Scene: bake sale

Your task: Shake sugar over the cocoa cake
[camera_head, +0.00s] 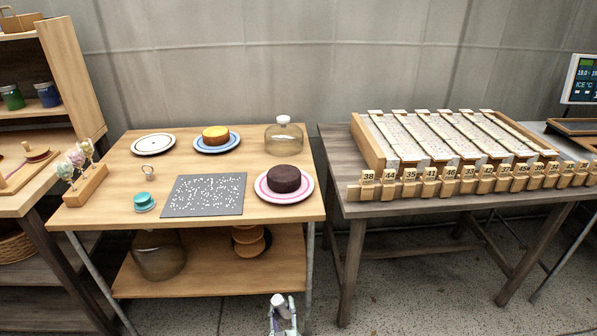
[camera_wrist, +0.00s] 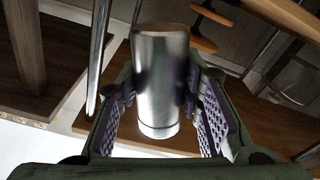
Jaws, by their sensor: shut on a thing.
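The dark brown cocoa cake (camera_head: 284,179) sits on a pink-rimmed plate (camera_head: 262,190) at the right front of the wooden table (camera_head: 120,215). Its top looks plain brown. In the wrist view my gripper (camera_wrist: 160,105) is shut on a shiny metal cylinder (camera_wrist: 158,85), which looks like the sugar shaker. The fingers press it from both sides. Its holes, if any, cannot be made out.
A second table (camera_head: 350,205) with numbered blocks stands right.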

